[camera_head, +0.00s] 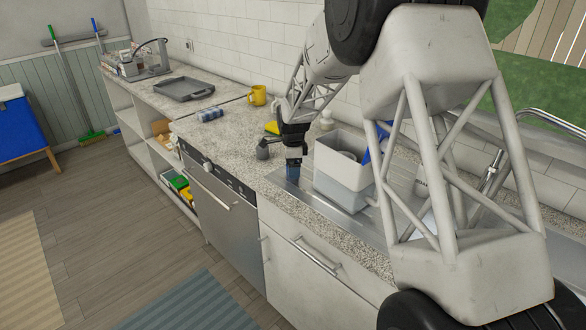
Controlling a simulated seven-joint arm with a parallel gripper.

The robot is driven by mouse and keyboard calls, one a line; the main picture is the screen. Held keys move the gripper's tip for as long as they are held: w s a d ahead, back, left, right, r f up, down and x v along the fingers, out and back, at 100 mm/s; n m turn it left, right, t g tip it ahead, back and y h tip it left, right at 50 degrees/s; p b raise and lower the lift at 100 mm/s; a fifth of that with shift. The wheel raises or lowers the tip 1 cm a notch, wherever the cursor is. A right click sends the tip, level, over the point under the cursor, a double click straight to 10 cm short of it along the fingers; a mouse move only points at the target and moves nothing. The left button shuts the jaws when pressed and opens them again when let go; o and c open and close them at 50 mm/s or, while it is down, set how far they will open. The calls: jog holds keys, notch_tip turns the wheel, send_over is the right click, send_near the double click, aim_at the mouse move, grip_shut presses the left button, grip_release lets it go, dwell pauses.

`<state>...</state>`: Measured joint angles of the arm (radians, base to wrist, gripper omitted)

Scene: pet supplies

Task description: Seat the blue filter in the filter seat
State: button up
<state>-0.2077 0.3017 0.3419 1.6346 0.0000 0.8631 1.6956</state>
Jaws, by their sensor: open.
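My gripper (293,161) points down over the counter, left of a white and grey open-topped box. The white and grey box (343,185) stands on the metal sink area and has a rounded grey part (349,156) inside. I cannot make out the filter seat; the box walls and my arm hide parts of this area.
A blue item (377,143) shows behind the box, partly covered by my arm. A yellow mug (257,96) and a dark tray (184,88) are farther back. The counter's near left part is clear.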

jog(key=c, duration=1)
jog(key=shift+c, duration=0.2)
jog(key=shift+r, duration=5)
jog(key=shift+d, duration=0.1)
